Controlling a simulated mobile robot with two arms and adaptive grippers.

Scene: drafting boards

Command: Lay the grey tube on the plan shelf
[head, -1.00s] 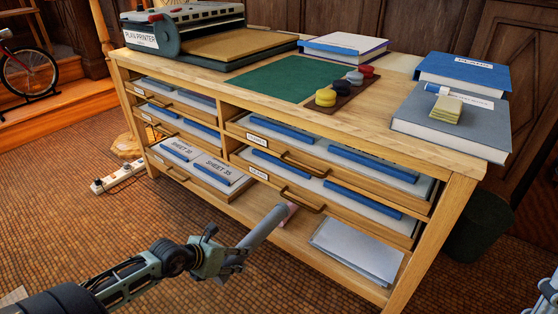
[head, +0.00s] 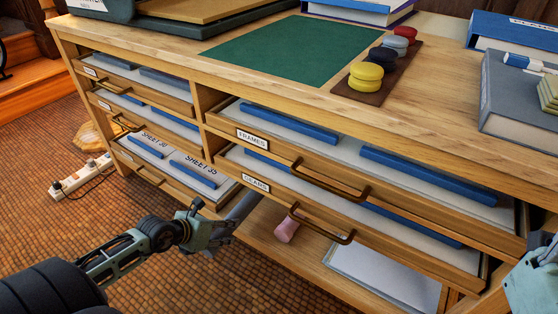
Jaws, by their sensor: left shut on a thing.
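The grey tube (head: 243,207) is held in my left gripper (head: 212,232), which is shut on it near its closer end. The tube is tilted, its far end pointing up and right at the opening under the lower right drawer. The plan shelf (head: 275,250) appears to be the open wooden bottom shelf under the right-hand drawers. I cannot tell whether the tube touches the shelf or the cabinet. Part of my right arm (head: 530,283) shows at the right edge; its fingers are not clear.
A pink object (head: 287,226) and pale sheets (head: 385,272) lie on the bottom shelf. The right-hand drawers with brown handles (head: 322,226) overhang it. A power strip (head: 80,175) lies on the floor at left. Bare shelf shows between pink object and sheets.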

